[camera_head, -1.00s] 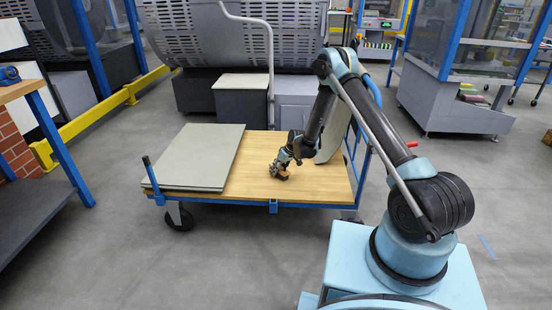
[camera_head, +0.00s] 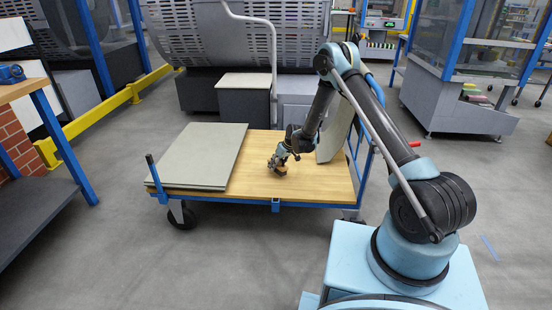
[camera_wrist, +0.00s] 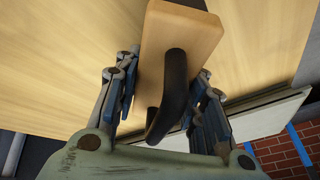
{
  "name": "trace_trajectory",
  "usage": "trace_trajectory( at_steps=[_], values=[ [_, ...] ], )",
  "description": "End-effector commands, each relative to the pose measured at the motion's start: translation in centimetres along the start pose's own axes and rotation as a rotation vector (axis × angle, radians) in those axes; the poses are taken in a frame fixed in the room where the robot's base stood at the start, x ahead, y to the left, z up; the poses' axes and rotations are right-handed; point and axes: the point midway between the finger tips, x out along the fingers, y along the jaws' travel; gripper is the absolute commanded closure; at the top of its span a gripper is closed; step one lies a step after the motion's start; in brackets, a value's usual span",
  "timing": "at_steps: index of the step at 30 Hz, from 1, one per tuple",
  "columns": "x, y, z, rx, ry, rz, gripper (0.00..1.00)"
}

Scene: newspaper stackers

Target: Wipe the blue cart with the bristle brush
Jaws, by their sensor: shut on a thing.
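The blue cart (camera_head: 285,205) has a light wooden deck with a blue frame and dark wheels. My gripper (camera_head: 278,168) is low over the middle of the deck. It is shut on the bristle brush. In the wrist view the brush (camera_wrist: 190,35) shows a wooden block with a black curved handle, between the fingers of my gripper (camera_wrist: 165,105). The bristles are hidden beneath the block. I cannot tell whether they touch the deck.
Flat grey-green boards (camera_head: 203,155) lie stacked on the deck's left part. A grey panel (camera_head: 334,135) leans upright at the deck's right end. A workbench (camera_head: 38,140) stands at the left. Bare deck shows around my gripper.

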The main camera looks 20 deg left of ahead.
Motion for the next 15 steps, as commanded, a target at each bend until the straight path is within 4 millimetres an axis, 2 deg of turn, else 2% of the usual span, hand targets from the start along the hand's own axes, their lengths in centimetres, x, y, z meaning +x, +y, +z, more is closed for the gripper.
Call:
trace_trajectory(
  at_steps=[15],
  values=[
    [-4.6, 0.1, -1.3, 0.01, 0.002, 0.004, 0.85]
  ],
)
